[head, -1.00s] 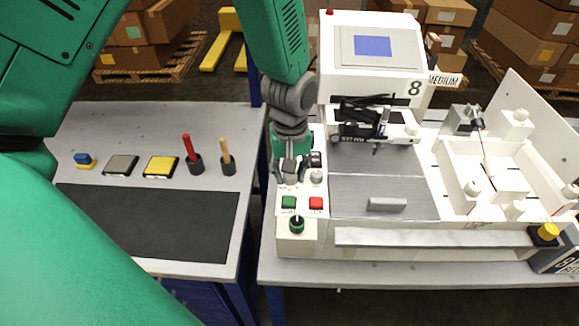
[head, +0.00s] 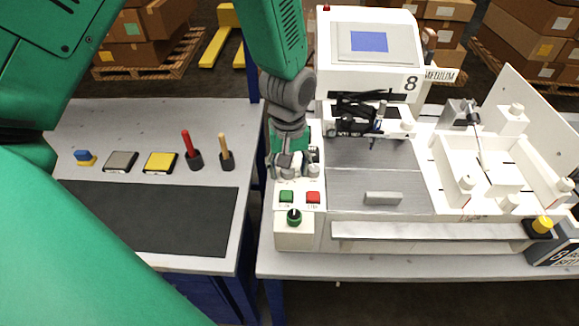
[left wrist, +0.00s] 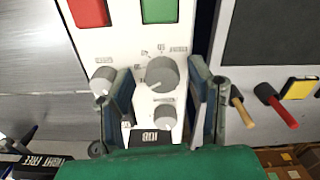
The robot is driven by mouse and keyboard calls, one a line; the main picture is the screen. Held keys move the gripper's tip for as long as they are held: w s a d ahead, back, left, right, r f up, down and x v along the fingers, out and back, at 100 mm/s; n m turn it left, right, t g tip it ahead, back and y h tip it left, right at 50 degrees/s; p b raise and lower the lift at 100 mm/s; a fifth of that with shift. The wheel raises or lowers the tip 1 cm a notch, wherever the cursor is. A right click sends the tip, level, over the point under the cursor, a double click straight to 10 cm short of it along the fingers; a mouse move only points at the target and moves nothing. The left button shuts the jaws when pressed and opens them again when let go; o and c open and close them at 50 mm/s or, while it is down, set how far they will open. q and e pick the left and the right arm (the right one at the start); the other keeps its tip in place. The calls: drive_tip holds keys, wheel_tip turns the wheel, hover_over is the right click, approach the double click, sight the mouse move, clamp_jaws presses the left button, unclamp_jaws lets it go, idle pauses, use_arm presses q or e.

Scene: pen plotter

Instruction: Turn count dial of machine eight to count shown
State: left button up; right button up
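Machine eight (head: 369,62) is a white plotter with an "8" on its head. Its control panel carries several grey round dials. In the left wrist view the largest dial (left wrist: 160,74) has a white pointer mark and small labels around it, too blurred to read surely. A smaller dial (left wrist: 103,80) is to its left and another (left wrist: 166,115) below it. A black display (left wrist: 152,137) is partly hidden by my gripper. My left gripper (head: 291,165) is over this panel; its fingers are apart on either side of the largest dial. Contact cannot be told. My right gripper is out of view.
The plotter carriage (head: 372,127) is right of the panel. A side table (head: 110,190) at left holds pens and blocks.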

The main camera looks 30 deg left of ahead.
use_arm(q)
drive_tip(key=shift+w+r, duration=0.1)
drive_tip(key=shift+r, duration=0.15)
wheel_tip(320, 180, up, 11)
drive_tip(key=shift+r, duration=0.2)
idle(0.3)
